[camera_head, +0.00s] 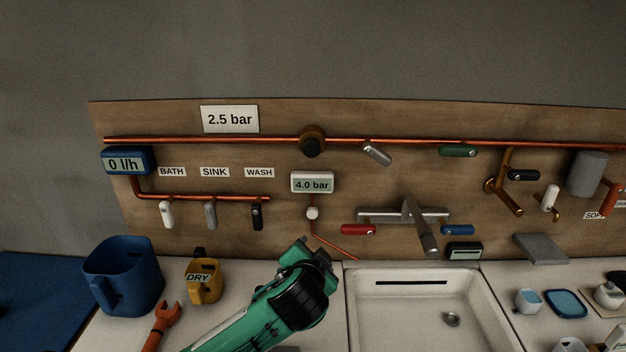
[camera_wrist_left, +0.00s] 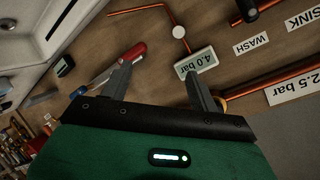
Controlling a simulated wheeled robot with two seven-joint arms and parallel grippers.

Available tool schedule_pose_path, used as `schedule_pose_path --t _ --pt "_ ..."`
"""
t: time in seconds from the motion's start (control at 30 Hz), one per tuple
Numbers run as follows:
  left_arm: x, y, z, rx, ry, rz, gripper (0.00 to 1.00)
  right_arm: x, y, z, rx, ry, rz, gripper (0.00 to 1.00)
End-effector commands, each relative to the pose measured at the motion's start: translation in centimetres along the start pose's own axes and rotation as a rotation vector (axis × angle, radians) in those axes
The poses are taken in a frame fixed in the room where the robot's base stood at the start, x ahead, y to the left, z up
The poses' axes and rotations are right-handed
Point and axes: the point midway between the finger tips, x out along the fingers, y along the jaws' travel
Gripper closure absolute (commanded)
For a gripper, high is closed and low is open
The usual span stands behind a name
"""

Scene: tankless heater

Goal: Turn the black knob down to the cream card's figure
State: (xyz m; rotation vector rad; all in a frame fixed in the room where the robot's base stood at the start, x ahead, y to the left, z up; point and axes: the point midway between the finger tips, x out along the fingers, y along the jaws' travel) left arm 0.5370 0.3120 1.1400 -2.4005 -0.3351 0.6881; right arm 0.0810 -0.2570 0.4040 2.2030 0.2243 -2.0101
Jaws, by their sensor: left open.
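The black knob (camera_head: 312,147) sits on a round brass fitting on the upper copper pipe. The cream card (camera_head: 230,119) reads 2.5 bar; it shows upside down in the left wrist view (camera_wrist_left: 296,87). The gauge display (camera_head: 312,183) below the knob reads 4.0 bar, also in the left wrist view (camera_wrist_left: 197,62). My left gripper (camera_head: 318,248), green with grey fingers, is below the knob and gauge, apart from both. In the left wrist view its fingers (camera_wrist_left: 158,76) are spread with nothing between them. The knob is mostly hidden there behind a finger. My right gripper is not in view.
Other handles hang near: a grey lever (camera_head: 377,153), a red handle (camera_head: 358,229), and a grey tap (camera_head: 420,225) over the white sink (camera_head: 435,310). A blue jug (camera_head: 122,280) and yellow mug (camera_head: 204,282) stand left. The blue flow display (camera_head: 126,162) reads 0 l/h.

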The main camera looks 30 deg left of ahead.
Motion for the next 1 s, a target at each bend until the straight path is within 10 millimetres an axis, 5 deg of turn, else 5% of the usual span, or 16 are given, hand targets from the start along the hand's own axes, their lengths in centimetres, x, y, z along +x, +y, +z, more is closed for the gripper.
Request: schedule_pose_path --t 0.1,0.33,0.63,1.0 --pt "-0.2 -4.9 -4.6 0.008 0.092 -0.137 0.39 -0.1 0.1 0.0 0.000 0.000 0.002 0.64" --pt "-1.7 -11.2 -9.6 0.006 0.196 -0.317 0.39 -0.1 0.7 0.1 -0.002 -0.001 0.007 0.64" --pt "-1.1 -13.3 -11.1 0.005 0.216 -0.363 0.39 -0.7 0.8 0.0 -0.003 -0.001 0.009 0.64" --pt "5.8 -16.1 -12.7 0.005 0.214 -0.362 0.39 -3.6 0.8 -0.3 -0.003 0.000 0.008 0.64"
